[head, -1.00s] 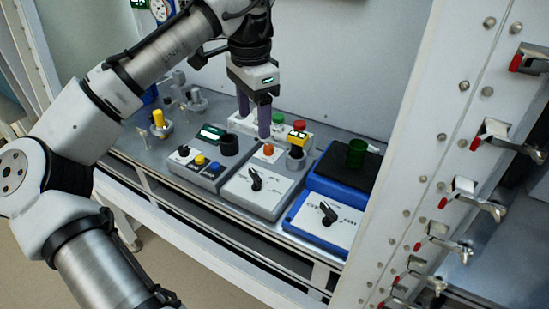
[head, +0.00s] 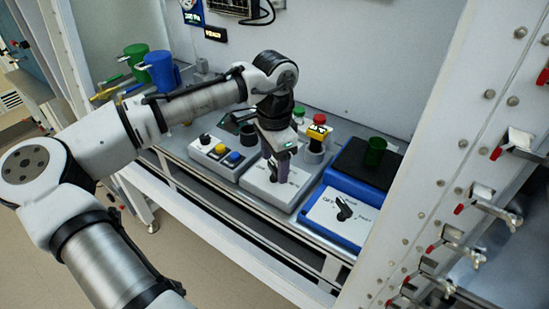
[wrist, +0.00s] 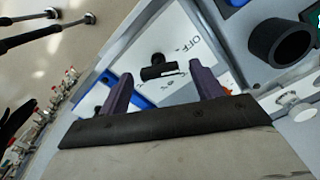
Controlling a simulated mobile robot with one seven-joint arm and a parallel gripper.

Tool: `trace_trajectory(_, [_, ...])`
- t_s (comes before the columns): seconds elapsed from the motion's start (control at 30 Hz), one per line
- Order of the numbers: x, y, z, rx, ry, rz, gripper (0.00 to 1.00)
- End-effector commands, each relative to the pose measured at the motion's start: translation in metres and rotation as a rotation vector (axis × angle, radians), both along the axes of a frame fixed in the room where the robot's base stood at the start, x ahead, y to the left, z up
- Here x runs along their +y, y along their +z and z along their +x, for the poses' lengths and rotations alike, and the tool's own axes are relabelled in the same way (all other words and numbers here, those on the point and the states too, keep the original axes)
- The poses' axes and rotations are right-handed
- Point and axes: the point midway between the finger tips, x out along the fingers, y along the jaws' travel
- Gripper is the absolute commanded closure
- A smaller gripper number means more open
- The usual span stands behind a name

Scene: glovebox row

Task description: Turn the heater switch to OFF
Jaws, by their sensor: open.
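The heater switch is a black knob (head: 272,172) on the white sloping face of a grey box (head: 252,180) in the middle of the bench. My gripper (head: 278,172) is directly at this box, its two purple fingers pointing down and partly hiding the knob in the head view. In the wrist view, the knob (wrist: 160,69) lies between and just beyond the fingertips of my open gripper (wrist: 163,80). I see no finger touching it. "OFF" is printed beside the knob in the wrist view. Which mark the knob points to is unclear.
Right of the box stands a blue device (head: 332,222) with a similar black knob (head: 343,210) and a green cup (head: 375,151). Left is a button box (head: 218,155). A white bolted frame (head: 465,110) bounds the right.

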Motion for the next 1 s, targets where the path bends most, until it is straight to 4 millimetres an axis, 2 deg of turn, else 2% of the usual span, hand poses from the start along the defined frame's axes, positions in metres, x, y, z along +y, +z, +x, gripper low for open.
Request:
trace_trajectory(0.27, [0.0001,-0.0014,0.0,0.0,0.0,0.0,0.36])
trace_trajectory(0.6, [0.0001,-0.0011,0.0,0.0,0.0,0.0,0.79])
trace_trajectory(0.77, [-0.0006,-0.0002,-0.0001,0.001,0.032,-0.004,0.79])
trace_trajectory(1.0, [0.0,0.0003,0.0001,0.002,0.201,-0.004,0.79])
